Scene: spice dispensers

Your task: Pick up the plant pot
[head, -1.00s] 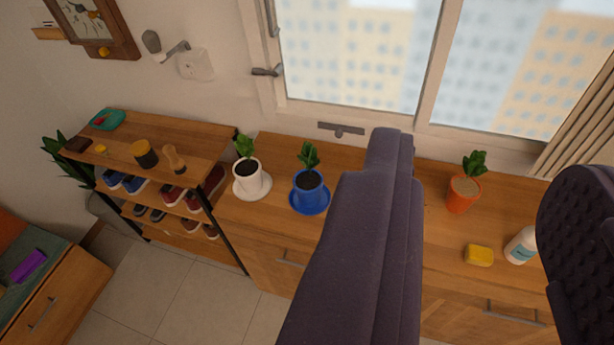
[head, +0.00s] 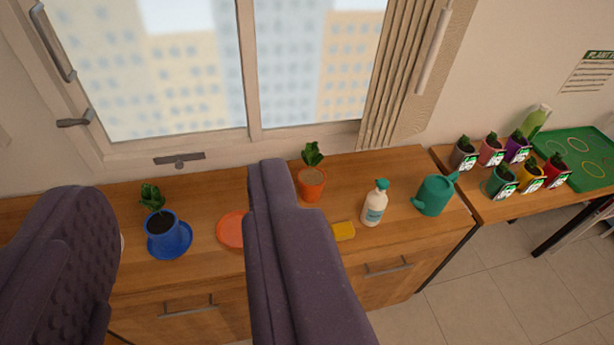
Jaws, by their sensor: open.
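A blue pot (head: 163,234) with a dark-soiled green plant stands upright on a blue saucer on the wooden cabinet. It shows between my two dark fingers, beyond them. An orange pot (head: 312,187) with a green plant stands farther right, just right of my right finger's tip. An empty-looking orange saucer (head: 231,231) lies on the cabinet between the pots, partly hidden by that finger. My gripper (head: 172,180) is open, with its fingers wide apart and nothing between them. A sliver of something white shows beside the left finger, mostly hidden.
A side table at right holds several small coloured pots (head: 502,183) and a green tray (head: 585,165). The window is behind.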

